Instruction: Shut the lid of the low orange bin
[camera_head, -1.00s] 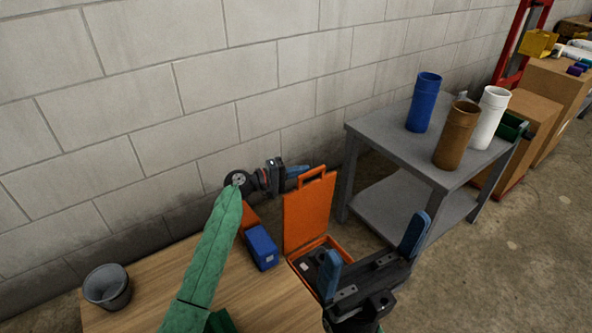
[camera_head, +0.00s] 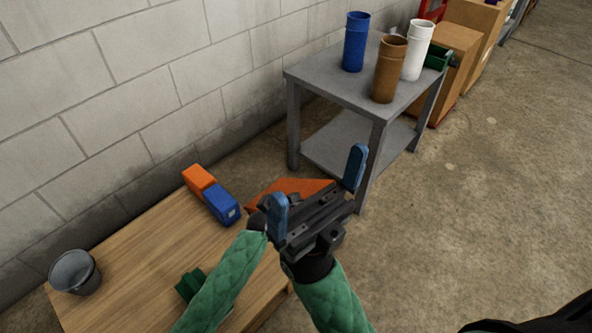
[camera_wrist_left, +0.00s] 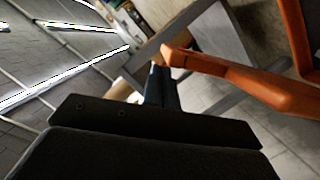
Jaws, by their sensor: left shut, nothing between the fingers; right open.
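The low orange bin's lid (camera_head: 290,186) shows in the head view as a low, slanting orange panel at the table's far right corner. My right gripper hides most of the bin, so I cannot tell how far the lid stands open. In the left wrist view, the lid's orange handle edge (camera_wrist_left: 240,80) runs just right of my left gripper (camera_wrist_left: 160,85). That gripper is shut and empty, close to the lid; contact is unclear. In the head view it is mostly hidden behind the right gripper. My right gripper (camera_head: 316,186) is open and empty, in front of the bin.
An orange box (camera_head: 198,178) and a blue box (camera_head: 222,205) stand left of the bin on the wooden table (camera_head: 135,240). A grey bucket (camera_head: 75,272) and a green object (camera_head: 190,284) are also there. A grey shelf table (camera_head: 330,78) with several containers stands behind.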

